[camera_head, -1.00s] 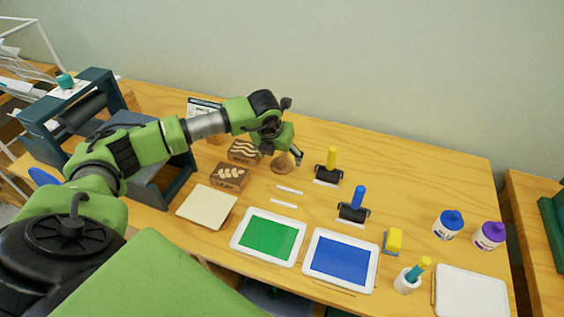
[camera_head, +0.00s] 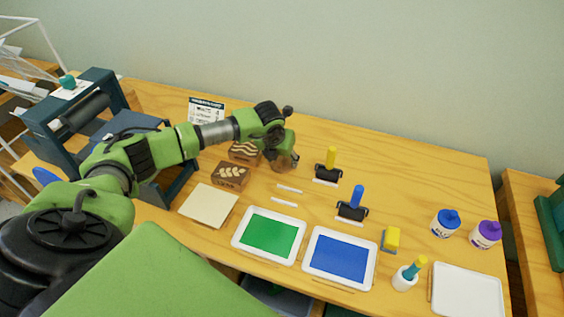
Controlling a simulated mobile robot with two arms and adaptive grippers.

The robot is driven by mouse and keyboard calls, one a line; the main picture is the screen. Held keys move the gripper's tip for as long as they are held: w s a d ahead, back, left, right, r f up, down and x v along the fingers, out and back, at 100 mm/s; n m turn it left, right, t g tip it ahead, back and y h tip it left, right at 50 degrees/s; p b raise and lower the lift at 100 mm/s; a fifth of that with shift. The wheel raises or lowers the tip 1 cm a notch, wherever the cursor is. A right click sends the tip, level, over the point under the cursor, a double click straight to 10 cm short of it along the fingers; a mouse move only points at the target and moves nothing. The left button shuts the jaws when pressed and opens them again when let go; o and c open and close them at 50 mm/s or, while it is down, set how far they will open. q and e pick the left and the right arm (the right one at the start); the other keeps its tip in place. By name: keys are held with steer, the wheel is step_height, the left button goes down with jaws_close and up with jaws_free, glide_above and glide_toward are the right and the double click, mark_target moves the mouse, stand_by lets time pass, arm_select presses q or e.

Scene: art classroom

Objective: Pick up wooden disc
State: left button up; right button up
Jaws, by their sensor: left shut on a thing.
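The wooden disc (camera_head: 285,161) is a small brown round piece with a knob-like top, at the back middle of the wooden table. My left gripper (camera_head: 287,152) is shut on it from above and hides its upper part. I cannot tell whether the disc touches the table or hangs just above it. My right gripper is not in view.
Carved wooden blocks (camera_head: 231,175) stand left of the disc, and a roller with a yellow handle (camera_head: 329,160) stands right. A green tray (camera_head: 243,250), a blue tray (camera_head: 308,258) and a cream square pad (camera_head: 208,205) lie in front. A press (camera_head: 100,90) stands at left.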

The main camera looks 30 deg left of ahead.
arm_select(q)
steer(key=shift+r+b, duration=0.3)
steer(key=shift+r, duration=0.1)
step_height(320, 180, up, 2)
steer(key=shift+r+b, duration=0.25)
steer(key=shift+b, duration=0.4)
steer(key=s+d+r+b, duration=0.2)
steer(key=s+r+b, duration=0.2)
steer(key=s+r, duration=0.5)
steer(key=s, duration=0.4)
steer(key=shift+s+d+r, duration=0.35)
steer(key=shift+s, duration=0.05)
